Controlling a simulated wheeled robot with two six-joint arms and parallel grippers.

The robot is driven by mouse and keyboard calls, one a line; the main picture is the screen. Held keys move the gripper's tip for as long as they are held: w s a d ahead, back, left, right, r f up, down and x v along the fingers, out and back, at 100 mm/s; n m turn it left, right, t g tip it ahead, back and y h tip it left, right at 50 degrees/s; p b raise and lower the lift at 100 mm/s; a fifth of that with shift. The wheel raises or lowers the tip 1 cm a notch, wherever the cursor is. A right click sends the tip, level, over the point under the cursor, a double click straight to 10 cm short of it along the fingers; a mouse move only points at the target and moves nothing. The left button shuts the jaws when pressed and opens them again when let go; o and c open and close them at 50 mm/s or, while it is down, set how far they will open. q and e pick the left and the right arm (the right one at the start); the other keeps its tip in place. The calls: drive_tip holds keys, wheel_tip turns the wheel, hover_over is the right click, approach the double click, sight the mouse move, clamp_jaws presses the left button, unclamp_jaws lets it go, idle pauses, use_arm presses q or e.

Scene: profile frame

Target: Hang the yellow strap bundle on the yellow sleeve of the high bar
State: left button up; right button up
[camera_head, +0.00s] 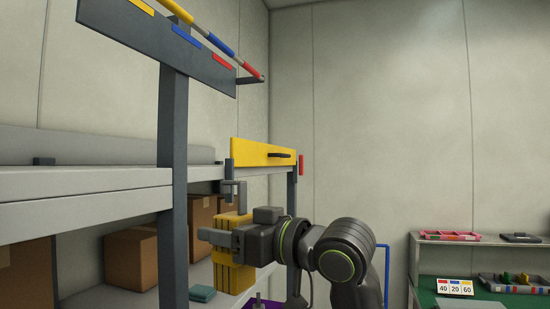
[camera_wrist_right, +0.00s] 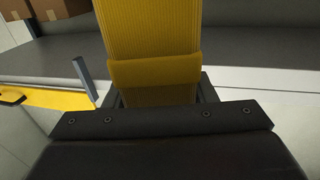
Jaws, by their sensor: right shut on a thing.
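My right gripper (camera_head: 226,213) is shut on the yellow strap bundle (camera_head: 232,275), which hangs in its jaws in front of the shelf. In the right wrist view the ribbed yellow bundle (camera_wrist_right: 150,32) runs up from between the fingers, with a band across it. The high bar (camera_head: 203,28) is at the top left, with yellow, blue and red sleeves. Its yellow sleeve (camera_head: 177,10) is near the top edge, above and left of the gripper and well apart from the bundle. My left gripper is not in view.
A grey post (camera_head: 173,150) carries a board (camera_head: 150,42) with colour marks below the bar. A yellow panel (camera_head: 258,153) with a dark handle stands behind the gripper. A green-topped bench (camera_head: 500,299) with trays is at right.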

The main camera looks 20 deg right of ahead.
drive_tip(key=s+d+r+n+g+y+p, duration=0.1)
drive_tip(key=s+r, duration=0.5)
drive_tip(key=r, duration=0.3)
drive_tip(key=s+d+r+n+g+y+p, duration=0.1)
drive_tip(key=s+r+p, duration=0.1)
drive_tip(key=s+r, duration=0.5)
drive_tip(key=s+r+n+g+y+p, duration=0.1)
drive_tip(key=s+r, duration=0.3)
drive_tip(key=r, duration=0.7)
drive_tip(key=shift+w+d+p+x, duration=0.15)
drive_tip(key=shift+p+x, duration=1.15)
drive_tip(key=shift+x, duration=2.6)
drive_tip(key=shift+w+d+p+x, duration=0.15)
drive_tip(key=shift+p+x, duration=1.15)
drive_tip(key=shift+x, duration=2.6)
drive_tip(key=shift+w+a+f+b, duration=0.1)
drive_tip(key=shift+f+b, duration=0.85)
drive_tip(key=shift+f, duration=0.15)
drive_tip(key=o, duration=1.1)
